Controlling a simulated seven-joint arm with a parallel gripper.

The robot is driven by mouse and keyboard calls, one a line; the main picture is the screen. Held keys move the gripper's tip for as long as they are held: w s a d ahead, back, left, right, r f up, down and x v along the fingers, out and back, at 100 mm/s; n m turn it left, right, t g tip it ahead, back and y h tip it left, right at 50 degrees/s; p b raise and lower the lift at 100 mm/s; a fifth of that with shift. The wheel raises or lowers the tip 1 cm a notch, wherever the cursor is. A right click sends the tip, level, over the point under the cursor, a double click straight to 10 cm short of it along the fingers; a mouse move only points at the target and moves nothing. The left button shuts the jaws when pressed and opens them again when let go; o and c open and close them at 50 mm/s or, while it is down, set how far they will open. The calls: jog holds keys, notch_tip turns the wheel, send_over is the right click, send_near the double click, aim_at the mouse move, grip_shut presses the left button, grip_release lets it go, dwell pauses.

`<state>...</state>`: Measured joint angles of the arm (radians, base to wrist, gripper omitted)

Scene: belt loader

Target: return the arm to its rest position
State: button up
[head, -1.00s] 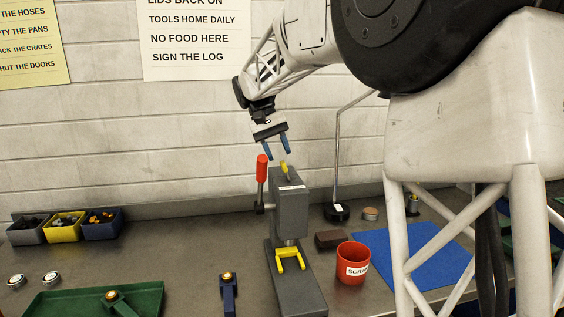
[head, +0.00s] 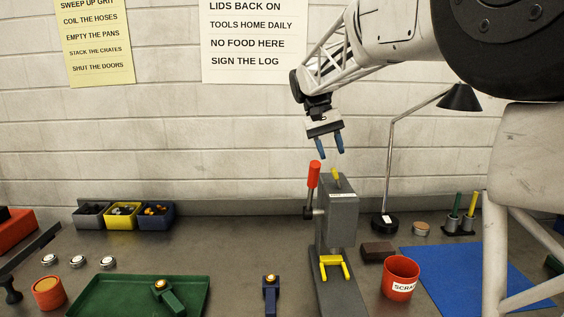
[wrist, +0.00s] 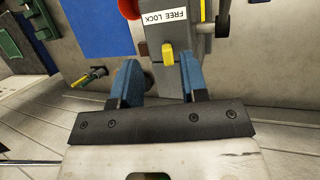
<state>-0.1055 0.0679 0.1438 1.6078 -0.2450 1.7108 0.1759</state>
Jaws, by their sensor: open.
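My gripper (head: 331,147) is open and empty, its two blue fingers pointing down above the grey press (head: 343,218). The press has a red-handled lever (head: 314,174) on its left, a yellow tab (head: 336,174) on top and a yellow fork (head: 334,268) low on its front. In the wrist view, the fingers (wrist: 155,78) are spread apart, with the yellow tab (wrist: 168,55) and a "FREE LOCK" label (wrist: 168,17) beyond them. The gripper looks clear of the press in the head view.
A red scrap cup (head: 399,280), brown block (head: 378,252) and lamp (head: 385,222) stand right of the press, with a blue mat (head: 455,268) beyond. A green tray (head: 190,290), a blue holder (head: 270,293) and small bins (head: 122,216) are to the left. The wall is behind.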

jog(key=s+d+t+y, duration=0.1)
jog(key=s+t, duration=0.1)
jog(key=s, duration=0.9)
jog(key=s+d+t+y, duration=0.1)
jog(key=s+d+t, duration=0.1)
jog(key=s, duration=0.9)
jog(key=s+f+t+y, duration=0.1)
jog(key=s+f+t, duration=0.15)
jog(key=s, duration=0.55)
jog(key=s+f+t, duration=0.2)
jog(key=s+f, duration=0.2)
jog(key=s, duration=0.5)
notch_tip(320, 180, down, 11)
jog(key=g, duration=0.2)
jog(key=shift+s+d, duration=0.25)
jog(key=shift+s, duration=0.15)
